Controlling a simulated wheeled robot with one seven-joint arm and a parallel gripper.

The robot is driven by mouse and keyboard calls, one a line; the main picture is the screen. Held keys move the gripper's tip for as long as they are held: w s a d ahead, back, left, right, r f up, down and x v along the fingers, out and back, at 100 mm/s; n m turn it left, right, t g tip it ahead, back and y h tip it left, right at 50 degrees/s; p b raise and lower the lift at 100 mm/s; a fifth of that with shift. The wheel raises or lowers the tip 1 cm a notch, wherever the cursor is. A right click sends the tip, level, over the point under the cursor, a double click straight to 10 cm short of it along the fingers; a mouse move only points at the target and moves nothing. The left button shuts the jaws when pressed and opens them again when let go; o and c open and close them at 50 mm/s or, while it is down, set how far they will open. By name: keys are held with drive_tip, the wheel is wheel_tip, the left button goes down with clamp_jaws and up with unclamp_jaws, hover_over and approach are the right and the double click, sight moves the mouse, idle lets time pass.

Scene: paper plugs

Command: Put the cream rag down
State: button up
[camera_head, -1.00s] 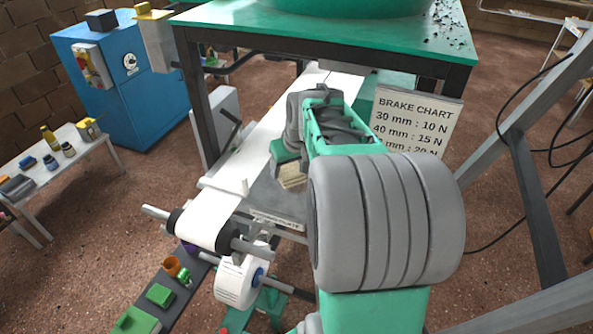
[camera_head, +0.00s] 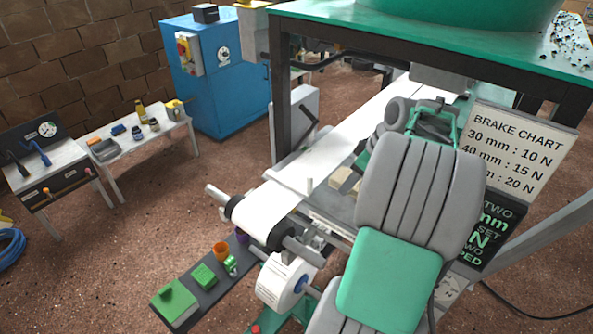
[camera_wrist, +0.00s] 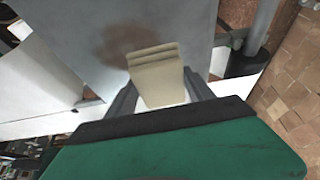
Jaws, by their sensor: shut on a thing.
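The cream rag (camera_wrist: 158,76) is a folded, layered pad. In the wrist view it sits between the two grey fingers of my gripper (camera_wrist: 160,88), which is shut on it. A grey plate with a brown stain (camera_wrist: 122,38) lies beyond the rag; I cannot tell whether the rag touches it. In the head view a cream patch (camera_head: 340,178) shows beside the white paper strip, left of my arm. My arm hides most of my gripper there.
A white paper strip (camera_head: 345,140) runs over a roller (camera_head: 262,222) under a green-topped frame (camera_head: 440,32). A brake chart sign (camera_head: 520,150) stands at right. A dark tray (camera_head: 205,290) holds green blocks at lower left. A blue cabinet (camera_head: 222,80) stands behind.

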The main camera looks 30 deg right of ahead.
drive_tip(key=p, duration=0.3)
hover_over(302, 174)
drive_tip(key=s, duration=0.1)
drive_tip(key=shift+d, duration=0.3)
drive_tip(key=shift+w+f, duration=0.15)
drive_tip(key=shift+f, duration=0.05)
wheel_tip(302, 174, down, 2)
drive_tip(key=shift+f+p, duration=0.2)
drive_tip(key=shift+p, duration=0.45)
drive_tip(key=shift+f+b, duration=0.4)
drive_tip(key=shift+f, duration=0.3)
drive_tip(key=o, duration=0.9)
drive_tip(key=shift+f, duration=0.1)
